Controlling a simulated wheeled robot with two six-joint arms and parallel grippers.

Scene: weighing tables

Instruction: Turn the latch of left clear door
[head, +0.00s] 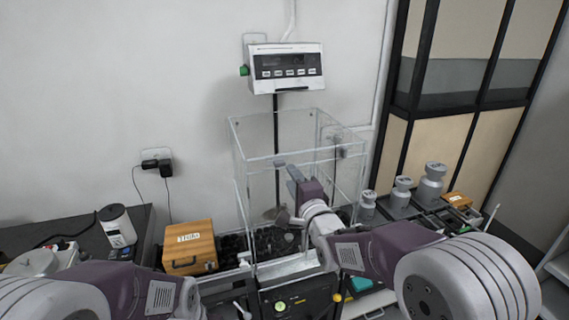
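A clear box (240,170) with transparent walls and doors stands in the middle of the head view, on a black weighing unit. The left clear door cannot be told apart surely from the other panes. A small grey piece (280,163) shows near the box's upper front edge; whether it is the latch is unclear. My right gripper (284,200) is at the front of the box, overlapping its panes in the picture. I cannot tell whether it touches a door or how far its fingers are apart. My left arm comes in at the lower left; its gripper is not visible.
A display unit (286,68) stands on a pole behind the box. Several metal weights (401,192) stand to the right. A wall closes off the back.

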